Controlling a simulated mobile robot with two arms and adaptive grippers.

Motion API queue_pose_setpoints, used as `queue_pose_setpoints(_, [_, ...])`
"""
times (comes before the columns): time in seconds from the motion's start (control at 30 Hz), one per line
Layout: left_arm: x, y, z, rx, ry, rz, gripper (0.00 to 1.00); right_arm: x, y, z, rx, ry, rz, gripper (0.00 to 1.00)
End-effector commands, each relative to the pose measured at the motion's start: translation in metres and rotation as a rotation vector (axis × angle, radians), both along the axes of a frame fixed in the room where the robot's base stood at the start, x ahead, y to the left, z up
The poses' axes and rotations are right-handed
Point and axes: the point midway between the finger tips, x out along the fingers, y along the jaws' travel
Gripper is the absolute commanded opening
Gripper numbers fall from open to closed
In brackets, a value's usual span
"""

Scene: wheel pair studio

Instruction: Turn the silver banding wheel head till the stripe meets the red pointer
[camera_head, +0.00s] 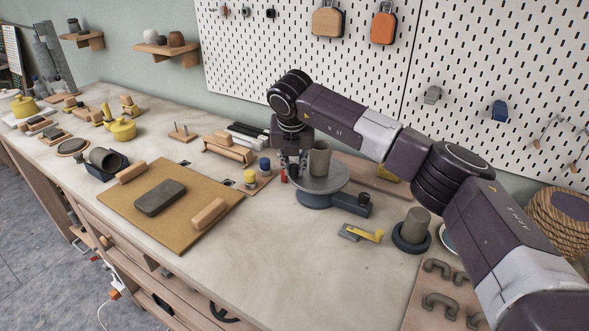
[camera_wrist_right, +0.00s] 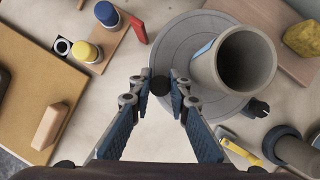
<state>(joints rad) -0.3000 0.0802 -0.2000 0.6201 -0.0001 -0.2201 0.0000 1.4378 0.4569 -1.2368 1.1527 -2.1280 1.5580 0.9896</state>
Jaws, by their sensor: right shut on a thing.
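The silver banding wheel head (camera_head: 335,184) is a round grey disc on a blue-grey base, with a grey clay cylinder (camera_head: 320,158) standing on it. In the right wrist view the disc (camera_wrist_right: 185,40) carries a dark round knob (camera_wrist_right: 160,86) at its near-left edge. My right gripper (camera_wrist_right: 160,82) is shut on this knob, one fingertip on each side. The red pointer (camera_wrist_right: 138,28) lies beside the disc's left edge, apart from my fingers. A light blue strip (camera_wrist_right: 204,48) shows against the cylinder's left side; I cannot tell whether it is the stripe. My left gripper is out of view.
Left of the wheel, a small wooden board (camera_head: 262,180) holds a yellow and a blue-topped jar. A tan board (camera_head: 125,205) lies further left. A yellow-handled tool (camera_head: 365,234) and a clay cup in a dark dish (camera_head: 411,239) are at right.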

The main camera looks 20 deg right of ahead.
Motion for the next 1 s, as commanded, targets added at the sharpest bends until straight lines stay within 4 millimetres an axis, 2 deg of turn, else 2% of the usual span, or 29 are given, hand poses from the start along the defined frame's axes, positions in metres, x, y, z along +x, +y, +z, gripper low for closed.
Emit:
queue_pose_setpoints(0.5, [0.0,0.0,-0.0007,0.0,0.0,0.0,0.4,0.001,0.0002,0.001,0.001,-0.001,-0.01,0.0])
queue_pose_setpoints(0.53, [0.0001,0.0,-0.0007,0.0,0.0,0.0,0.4,0.001,0.0002,0.0009,0.001,-0.001,-0.01,0.19])
queue_pose_setpoints(0.67, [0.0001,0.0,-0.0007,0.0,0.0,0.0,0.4,0.0009,0.0001,0.0008,0.0,-0.001,-0.009,0.33])
queue_pose_setpoints(1.0, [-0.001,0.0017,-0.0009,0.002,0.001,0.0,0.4,0.0002,0.0005,0.0027,0.001,-0.002,-0.009,0.35])
